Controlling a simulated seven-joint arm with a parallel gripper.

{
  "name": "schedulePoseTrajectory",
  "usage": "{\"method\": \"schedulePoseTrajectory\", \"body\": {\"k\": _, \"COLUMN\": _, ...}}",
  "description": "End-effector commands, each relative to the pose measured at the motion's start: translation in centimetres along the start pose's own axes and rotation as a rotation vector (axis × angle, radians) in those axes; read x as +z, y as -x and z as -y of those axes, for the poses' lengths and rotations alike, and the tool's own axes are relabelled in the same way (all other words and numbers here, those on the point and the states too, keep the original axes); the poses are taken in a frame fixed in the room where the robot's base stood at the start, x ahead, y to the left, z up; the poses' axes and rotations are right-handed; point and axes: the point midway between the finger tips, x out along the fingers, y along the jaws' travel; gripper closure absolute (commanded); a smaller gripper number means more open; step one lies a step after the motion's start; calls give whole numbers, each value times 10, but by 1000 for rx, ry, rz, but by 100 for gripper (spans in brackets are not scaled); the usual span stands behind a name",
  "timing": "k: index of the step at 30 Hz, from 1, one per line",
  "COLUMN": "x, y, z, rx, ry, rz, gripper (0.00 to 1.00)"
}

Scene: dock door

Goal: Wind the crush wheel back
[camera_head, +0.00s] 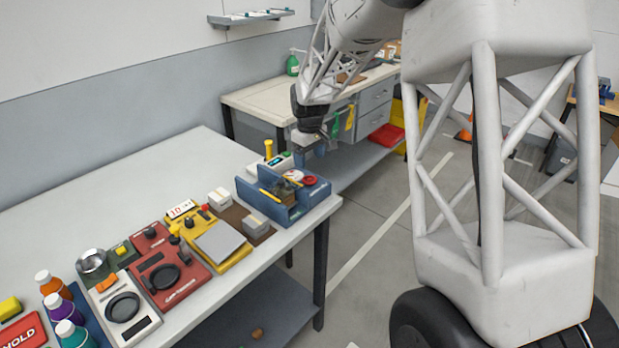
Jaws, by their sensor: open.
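A blue fixture (267,207) stands at the right end of the near bench, with upright blue walls, yellow bars and a small brownish piece between them. A small red round part (309,180) sits at its right side and looks like the crush wheel; it is too small to see its turn position. My gripper (312,148) hangs above and just behind the fixture, apart from the red part. It is open and appears empty; its fingertips are small and hard to make out.
Left of the fixture on the bench (130,190) are small blocks, a yellow scale (218,243), a red device (168,272), a white dial device (124,308) and several bottles. A green-and-white box with a yellow post stands behind the fixture. The bench's back area is clear.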

Motion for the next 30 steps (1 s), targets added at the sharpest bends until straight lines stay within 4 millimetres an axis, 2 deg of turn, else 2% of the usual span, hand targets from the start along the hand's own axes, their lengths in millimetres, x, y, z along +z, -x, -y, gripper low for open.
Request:
{"method": "schedulePoseTrajectory", "body": {"k": 11, "x": 0, "y": -7, "z": 0, "rx": -1, "ry": 0, "rz": 2, "gripper": 24}}
{"method": "schedulePoseTrajectory", "body": {"k": 30, "x": 1, "y": -72, "z": 0, "rx": -1, "ry": -1, "rz": 1, "gripper": 24}}
